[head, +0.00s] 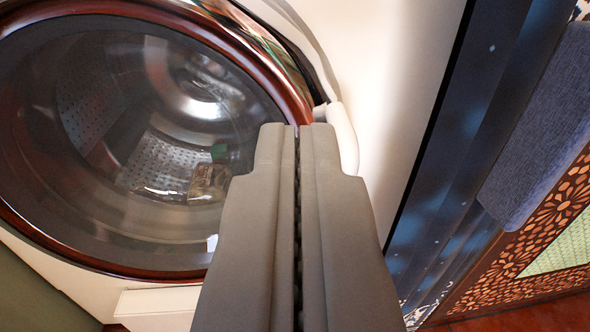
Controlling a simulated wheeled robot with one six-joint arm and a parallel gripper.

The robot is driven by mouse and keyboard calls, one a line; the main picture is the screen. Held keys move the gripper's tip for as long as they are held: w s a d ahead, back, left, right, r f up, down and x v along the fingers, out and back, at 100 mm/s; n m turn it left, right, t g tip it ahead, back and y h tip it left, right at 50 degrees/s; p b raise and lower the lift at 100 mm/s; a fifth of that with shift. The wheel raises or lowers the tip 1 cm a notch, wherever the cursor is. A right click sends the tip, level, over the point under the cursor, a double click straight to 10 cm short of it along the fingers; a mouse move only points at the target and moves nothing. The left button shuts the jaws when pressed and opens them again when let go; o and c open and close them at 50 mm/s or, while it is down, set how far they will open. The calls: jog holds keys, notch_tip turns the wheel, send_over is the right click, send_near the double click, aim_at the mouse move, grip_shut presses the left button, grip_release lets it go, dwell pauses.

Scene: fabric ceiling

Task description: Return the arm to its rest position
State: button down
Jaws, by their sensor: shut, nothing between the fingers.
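My gripper (298,135) is shut and empty, its two grey fingers side by side in the middle of the head view. Its tips overlap the right rim of a round washing machine door (75,262) in the picture. I cannot tell whether they touch it. The door's glass fills the left half, with a dark red rim. It appears shut. A white curved handle (343,140) shows just beyond the fingertips, partly hidden by them.
The white machine front (405,60) continues to the right of the door. Further right are a dark blue panel (455,190), a blue-grey cloth (545,130) and a carved wooden lattice (540,230). Small items (205,182) show behind the glass.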

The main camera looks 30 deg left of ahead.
jog(key=s+r+m+t+h, duration=0.15)
jog(key=s+r, duration=0.35)
jog(key=r, duration=0.7)
jog(key=s+r+h, duration=0.3)
jog(key=s+r, duration=0.1)
jog(key=r, duration=0.9)
jog(key=s+r+m+h, duration=0.15)
jog(key=s+r, duration=0.35)
jog(key=r, duration=0.7)
jog(key=s+r+m+h, duration=0.1)
jog(key=s+r+h, duration=0.2)
jog(key=s+r, duration=1.15)
jog(key=s+a+r+m, duration=0.1)
jog(key=s+a+r, duration=0.1)
jog(key=s, duration=1.9)
jog(key=shift+m, duration=0.4)
